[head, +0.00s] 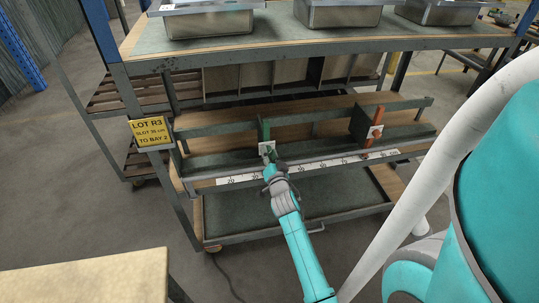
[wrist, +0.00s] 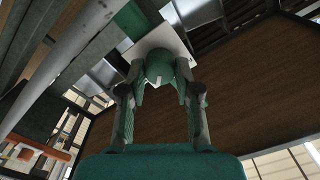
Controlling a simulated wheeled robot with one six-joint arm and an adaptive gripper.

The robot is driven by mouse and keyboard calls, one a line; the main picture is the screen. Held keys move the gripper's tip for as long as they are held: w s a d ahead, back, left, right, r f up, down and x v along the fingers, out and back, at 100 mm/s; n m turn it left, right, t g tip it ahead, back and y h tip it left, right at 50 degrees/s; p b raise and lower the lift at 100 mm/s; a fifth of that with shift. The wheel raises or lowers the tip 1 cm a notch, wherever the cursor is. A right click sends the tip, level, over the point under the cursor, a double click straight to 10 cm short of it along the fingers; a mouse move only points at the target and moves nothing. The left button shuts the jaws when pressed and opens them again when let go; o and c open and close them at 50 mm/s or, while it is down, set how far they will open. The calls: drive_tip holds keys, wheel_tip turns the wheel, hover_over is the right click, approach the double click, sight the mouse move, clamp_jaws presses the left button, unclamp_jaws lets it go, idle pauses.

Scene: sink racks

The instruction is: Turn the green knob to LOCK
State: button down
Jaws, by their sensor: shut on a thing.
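The green knob (wrist: 159,64) shows in the wrist view, round, with a small pale mark on its face, in front of a white plate (wrist: 148,38). My gripper (wrist: 160,80) has one finger on each side of the knob and is shut on it. In the head view my gripper (head: 272,168) reaches the lower end of the green divider (head: 264,132), where a white plate (head: 266,148) shows. The knob is hidden there by my gripper. I cannot read any LOCK lettering in either view.
An orange divider (head: 376,128) with its own white plate stands to the right on the same rack. A ruler strip (head: 325,166) runs along the rack's front rail. A yellow sign (head: 150,133) hangs at the left post. Metal bins (head: 208,22) stand on the top shelf. A pale tabletop (head: 90,278) is at lower left.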

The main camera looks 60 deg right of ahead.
drive_tip(key=c, duration=0.8)
unclamp_jaws()
drive_tip(key=v, duration=1.2)
drive_tip(key=shift+a, duration=0.1)
